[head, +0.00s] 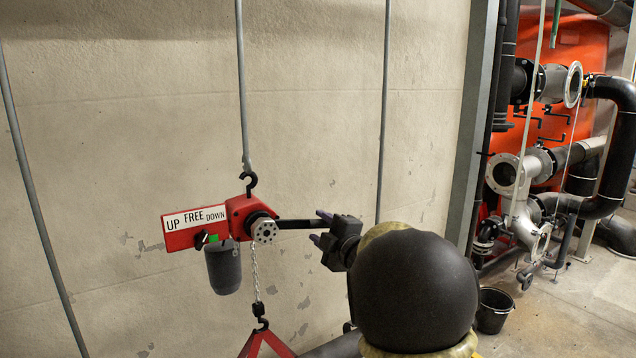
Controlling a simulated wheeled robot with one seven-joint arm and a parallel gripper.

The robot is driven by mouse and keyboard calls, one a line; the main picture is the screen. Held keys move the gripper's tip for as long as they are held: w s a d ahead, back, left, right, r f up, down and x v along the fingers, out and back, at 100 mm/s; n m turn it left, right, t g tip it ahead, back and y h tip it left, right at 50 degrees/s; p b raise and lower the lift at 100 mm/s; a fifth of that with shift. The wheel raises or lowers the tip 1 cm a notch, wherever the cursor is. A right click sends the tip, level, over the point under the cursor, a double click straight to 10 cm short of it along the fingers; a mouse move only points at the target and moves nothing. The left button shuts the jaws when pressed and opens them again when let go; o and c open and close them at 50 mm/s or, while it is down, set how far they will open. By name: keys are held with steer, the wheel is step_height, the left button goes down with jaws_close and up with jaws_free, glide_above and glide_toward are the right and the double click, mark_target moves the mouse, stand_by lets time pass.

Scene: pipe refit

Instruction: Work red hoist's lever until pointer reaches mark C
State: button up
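The red hoist (240,212) hangs from a black hook on a grey rod in front of the wall. Its plate (196,219) reads UP, FREE, DOWN, with a small black knob and a green spot below the lettering. The black lever (295,224) sticks out level to the right from the round grey hub (265,230). My gripper (321,228) is at the lever's right end, with one purple finger above it and one below. The fingers look apart, with a gap to the lever. I see no pointer or mark C.
A dark cylinder (223,268) hangs under the hoist. A chain (255,275) runs down to a hook and a red triangular frame (266,347). Grey rods flank the hoist. Pipes and a black bucket (494,309) stand at the right. My arm hides the lower middle.

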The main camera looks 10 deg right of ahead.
steer(key=shift+s+a+f+m+b, duration=0.9)
steer(key=shift+a+f+m+b, duration=1.45)
steer(key=shift+f, duration=1.75)
steer(key=shift+w+d+r+n+p, duration=0.35)
steer(key=shift+d+r+n, duration=0.45)
steer(key=shift+r, duration=0.65)
steer(key=shift+w+d+r+n+p, duration=0.3)
steer(key=shift+d+r+n+p, duration=0.35)
steer(key=shift+r, duration=0.75)
steer(key=shift+w+d+r+n+p, duration=0.3)
steer(key=shift+d+r+n, duration=0.65)
steer(key=shift+r, duration=0.5)
steer(key=shift+d+r+n+p, duration=0.2)
steer(key=shift+r+n+p, duration=0.15)
steer(key=shift+r, duration=0.75)
steer(key=shift+f, duration=0.15)
steer(key=shift+s+d+b, duration=0.1)
steer(key=shift+s+b, duration=0.3)
steer(key=b+v, duration=0.2)
steer(key=v, duration=0.6)
